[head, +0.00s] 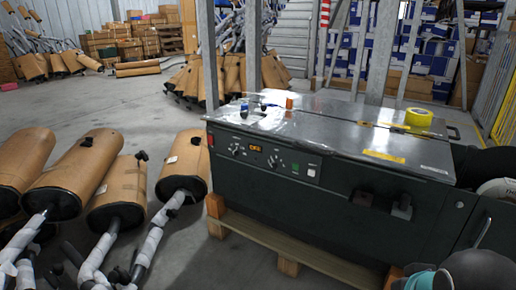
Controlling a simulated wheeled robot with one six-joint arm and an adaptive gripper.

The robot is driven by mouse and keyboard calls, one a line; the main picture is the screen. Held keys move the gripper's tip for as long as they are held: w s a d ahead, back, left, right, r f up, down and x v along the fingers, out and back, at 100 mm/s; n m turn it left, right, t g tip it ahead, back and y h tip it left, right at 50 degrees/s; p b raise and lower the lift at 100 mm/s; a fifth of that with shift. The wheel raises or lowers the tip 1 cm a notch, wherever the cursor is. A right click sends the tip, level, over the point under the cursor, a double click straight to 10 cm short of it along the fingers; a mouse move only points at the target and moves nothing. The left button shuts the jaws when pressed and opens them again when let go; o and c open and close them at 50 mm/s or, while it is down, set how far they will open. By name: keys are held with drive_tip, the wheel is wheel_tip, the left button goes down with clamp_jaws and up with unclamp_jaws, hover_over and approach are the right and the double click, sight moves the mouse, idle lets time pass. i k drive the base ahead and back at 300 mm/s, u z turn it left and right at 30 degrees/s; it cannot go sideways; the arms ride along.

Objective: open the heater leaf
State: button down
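A dark green box-shaped machine (290,205) stands on a wooden pallet, with a flat grey metal top. The top looks split into a left leaf (322,112) and a right leaf (385,137), with small hinge-like fittings near the seam. Both leaves lie flat and look closed. I cannot tell which one is the heater leaf. A dark handle (453,132) sits at the right end of the top. My gripper is not in view; rounded parts at the lower right look like my arm.
An orange block (289,103) and small blue and white items lie on the left leaf. The front panel (265,158) has knobs and an orange display. Several brown mufflers (84,175) lie at the left. Grey posts stand behind the machine.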

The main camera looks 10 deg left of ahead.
sight(431, 160)
drive_tip(key=k, duration=1)
drive_tip(key=u, duration=1.15)
drive_tip(key=i, duration=1.1)
drive_tip(key=z, duration=1.2)
